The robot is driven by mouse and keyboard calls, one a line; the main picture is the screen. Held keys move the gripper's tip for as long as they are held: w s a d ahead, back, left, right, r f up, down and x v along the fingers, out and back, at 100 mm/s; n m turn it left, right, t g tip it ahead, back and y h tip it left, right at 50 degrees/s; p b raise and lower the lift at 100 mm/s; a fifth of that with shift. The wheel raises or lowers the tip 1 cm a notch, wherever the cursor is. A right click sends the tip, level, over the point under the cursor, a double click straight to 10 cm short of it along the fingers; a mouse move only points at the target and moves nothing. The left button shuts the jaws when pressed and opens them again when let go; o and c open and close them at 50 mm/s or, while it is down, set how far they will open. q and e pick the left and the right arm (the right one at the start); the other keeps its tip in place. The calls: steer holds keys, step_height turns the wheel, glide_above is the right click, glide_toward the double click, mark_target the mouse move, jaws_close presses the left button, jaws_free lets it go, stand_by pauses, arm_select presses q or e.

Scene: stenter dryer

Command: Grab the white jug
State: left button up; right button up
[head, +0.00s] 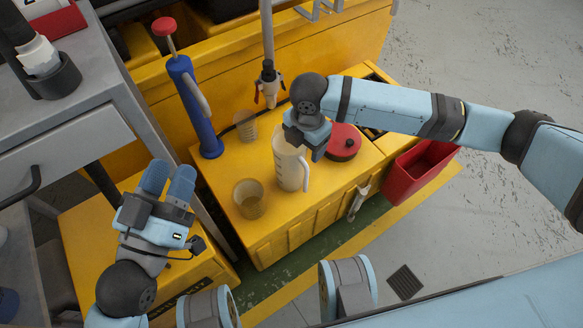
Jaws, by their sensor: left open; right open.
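The white jug (287,172) stands upright on the yellow cabinet top, its handle on the right side. My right gripper (306,140) is over the jug's upper right part and hides some of its rim. Its fingers point down toward the jug; I cannot tell whether they touch it. The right gripper is open. My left gripper (168,182) is open and empty, left of the jug and apart from it, above the lower yellow surface.
Two clear cups (249,200) (246,126) stand left of the jug. A red round lid (344,141) lies to its right. A blue pump (198,105) and a hanging hose nozzle (268,82) are behind. A red bin (418,170) is right; a grey table (70,105) is left.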

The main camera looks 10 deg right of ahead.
mark_target(305, 162)
step_height(305, 162, down, 8)
steer(key=b, duration=0.3)
steer(key=shift+s+d+r, duration=0.1)
steer(key=shift+d+r, duration=0.05)
steer(key=shift+r, duration=0.1)
arm_select(q)
step_height(305, 162, down, 6)
steer(key=g, duration=0.2)
steer(key=shift+w+d+m, duration=0.25)
steer(key=shift+m, duration=0.05)
arm_select(e)
steer(key=shift+r, duration=0.1)
jaws_close()
